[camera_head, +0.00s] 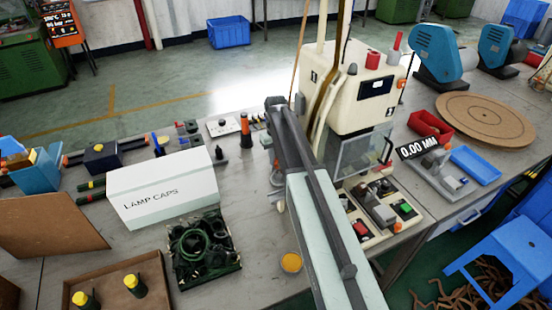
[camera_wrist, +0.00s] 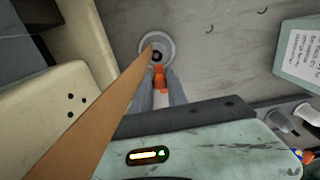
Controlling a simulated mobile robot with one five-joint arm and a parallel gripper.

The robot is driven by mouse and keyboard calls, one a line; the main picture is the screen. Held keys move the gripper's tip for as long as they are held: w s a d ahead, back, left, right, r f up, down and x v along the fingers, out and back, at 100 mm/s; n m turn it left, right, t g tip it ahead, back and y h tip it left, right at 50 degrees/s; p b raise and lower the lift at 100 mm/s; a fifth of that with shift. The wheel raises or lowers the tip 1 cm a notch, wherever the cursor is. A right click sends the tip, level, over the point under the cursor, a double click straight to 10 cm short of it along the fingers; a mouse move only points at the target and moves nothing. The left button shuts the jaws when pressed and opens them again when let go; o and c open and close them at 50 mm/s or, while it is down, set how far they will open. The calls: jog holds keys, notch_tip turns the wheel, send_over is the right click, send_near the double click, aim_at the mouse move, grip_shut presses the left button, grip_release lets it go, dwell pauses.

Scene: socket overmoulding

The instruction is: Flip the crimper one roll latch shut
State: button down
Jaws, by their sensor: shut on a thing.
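Crimper one is the cream machine (camera_head: 355,90) marked 1, with a dark display, right of centre in the head view. In the wrist view its cream side shows at the left. My gripper (camera_wrist: 160,92) is shut on a small orange piece (camera_wrist: 159,74), which looks like the roll latch, though I cannot be sure. The orange piece lies against a round grey disc (camera_wrist: 168,44) with a dark centre. In the head view my arm hides most of this spot. Whether the latch is open or closed cannot be told.
A brown strip (camera_wrist: 100,120) runs diagonally close beside my gripper. A white lamp caps box (camera_head: 165,188) and a tray of dark green coils (camera_head: 203,250) stand left of my arm. Control blocks (camera_head: 378,208) sit in front of the crimper. Bare bench (camera_head: 258,225) shows between the coils and my arm.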

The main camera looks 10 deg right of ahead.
aim_at(276, 159)
jog(key=shift+w, duration=0.1)
jog(key=c, duration=1.3)
grip_release()
notch_tip(276, 159, up, 8)
jog(key=p, duration=0.8)
jog(key=shift+d, duration=0.1)
jog(key=shift+f, duration=0.1)
